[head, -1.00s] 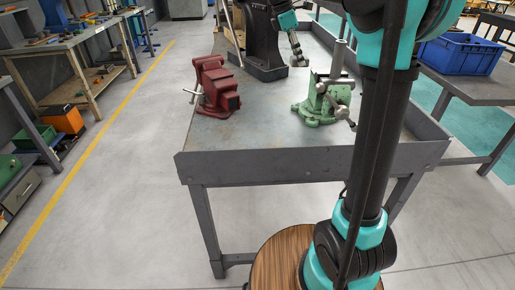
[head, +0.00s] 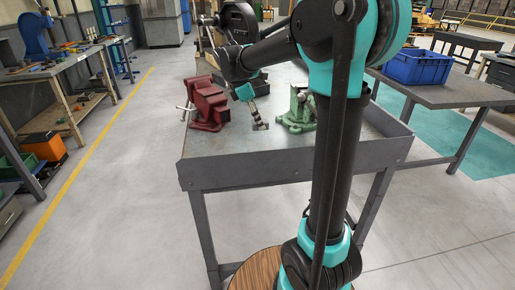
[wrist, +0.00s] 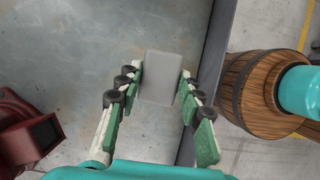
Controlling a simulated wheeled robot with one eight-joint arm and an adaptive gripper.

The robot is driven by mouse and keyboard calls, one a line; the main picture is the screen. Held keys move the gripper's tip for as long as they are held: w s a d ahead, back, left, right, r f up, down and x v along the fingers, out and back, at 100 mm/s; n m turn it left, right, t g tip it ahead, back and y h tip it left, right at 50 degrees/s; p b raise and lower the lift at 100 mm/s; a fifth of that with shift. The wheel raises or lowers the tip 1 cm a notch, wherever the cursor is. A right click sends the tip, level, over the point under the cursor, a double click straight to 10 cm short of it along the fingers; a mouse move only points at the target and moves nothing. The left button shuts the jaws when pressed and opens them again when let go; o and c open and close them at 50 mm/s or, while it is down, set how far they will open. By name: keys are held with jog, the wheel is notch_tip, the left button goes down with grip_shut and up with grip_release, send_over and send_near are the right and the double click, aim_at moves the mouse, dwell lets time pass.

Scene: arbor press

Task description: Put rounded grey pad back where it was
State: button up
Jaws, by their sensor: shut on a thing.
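The rounded grey pad (wrist: 160,78) is between the two fingertips of my gripper (wrist: 161,82) in the wrist view. The fingers are shut on its two sides. In the head view my gripper (head: 260,125) points down over the front part of the bench top, between the red vise (head: 207,104) and the green vise (head: 298,112). The pad is too small there to make out clearly. I cannot tell whether it touches the bench top or hangs just above it. The black arbor press (head: 238,24) stands behind, partly hidden by my arm.
The grey metal bench (head: 285,168) has a raised front rim, which also shows in the wrist view (wrist: 211,70). The red vise also shows at the wrist view's lower left (wrist: 28,140). A blue crate (head: 419,67) stands on another table at the right. Bare bench top lies around the pad.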

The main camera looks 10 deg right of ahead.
notch_tip(320, 180, down, 11)
jog(key=shift+f, duration=0.2)
dwell(0.3)
jog(key=shift+f, duration=0.15)
jog(key=o, duration=1.1)
jog(key=v, duration=1.2)
jog(key=shift+d+r, duration=0.1)
jog(key=shift+r, duration=0.15)
